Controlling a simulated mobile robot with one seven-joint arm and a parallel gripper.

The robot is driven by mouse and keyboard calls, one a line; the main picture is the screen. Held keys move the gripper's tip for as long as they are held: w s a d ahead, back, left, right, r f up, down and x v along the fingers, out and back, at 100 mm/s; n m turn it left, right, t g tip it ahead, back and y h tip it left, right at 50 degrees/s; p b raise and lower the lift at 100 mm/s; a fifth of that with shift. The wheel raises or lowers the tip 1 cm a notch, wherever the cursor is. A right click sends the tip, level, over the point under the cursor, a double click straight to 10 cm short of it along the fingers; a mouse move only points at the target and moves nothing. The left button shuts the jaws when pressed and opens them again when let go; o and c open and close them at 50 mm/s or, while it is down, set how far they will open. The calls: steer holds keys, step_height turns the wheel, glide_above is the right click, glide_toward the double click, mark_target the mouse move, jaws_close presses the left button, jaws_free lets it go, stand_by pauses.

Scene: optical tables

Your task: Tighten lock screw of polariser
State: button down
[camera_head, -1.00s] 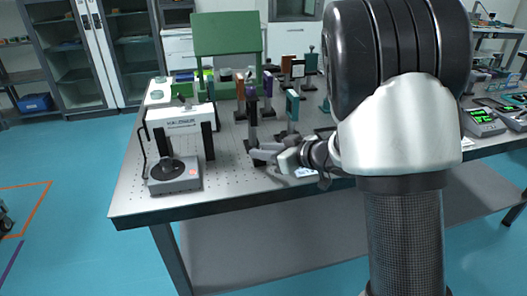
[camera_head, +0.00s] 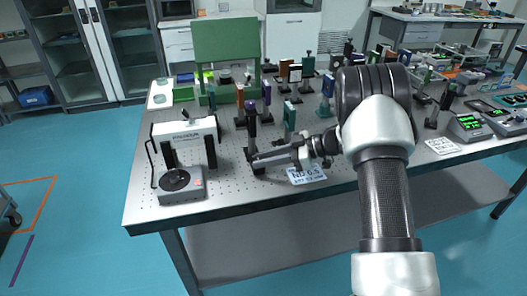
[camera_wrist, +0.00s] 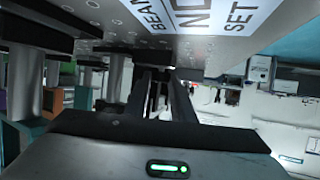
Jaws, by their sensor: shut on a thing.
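A dark post mount with a purple top (camera_head: 251,112), seemingly the polariser, stands upright near the front of the perforated table. My gripper (camera_head: 254,159) reaches in from the right, low over the table, with its fingertips at the lower part of this mount. In the wrist view, which is upside down, my gripper's dark fingers (camera_wrist: 160,88) point away from the camera and are close together. They are shut on a small part at the post's foot, seemingly the lock screw. The fingers hide most of that part, so I cannot tell its turn.
A teal mount (camera_head: 290,115) stands close behind my wrist. A printed card (camera_head: 306,174) lies below the forearm. A white device with a grey base (camera_head: 181,184) is at the left. More mounts crowd the back.

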steer(key=shift+w+n+g+p, duration=0.15)
steer(key=shift+n+g+p, duration=0.3)
steer(key=shift+n+g, duration=0.75)
steer(key=c, duration=1.5)
jaws_free()
steer(key=v, duration=0.8)
steer(key=p+v, duration=0.1)
steer(key=v, duration=0.8)
steer(key=shift+w+d+r, duration=0.15)
steer(key=shift+w, duration=0.05)
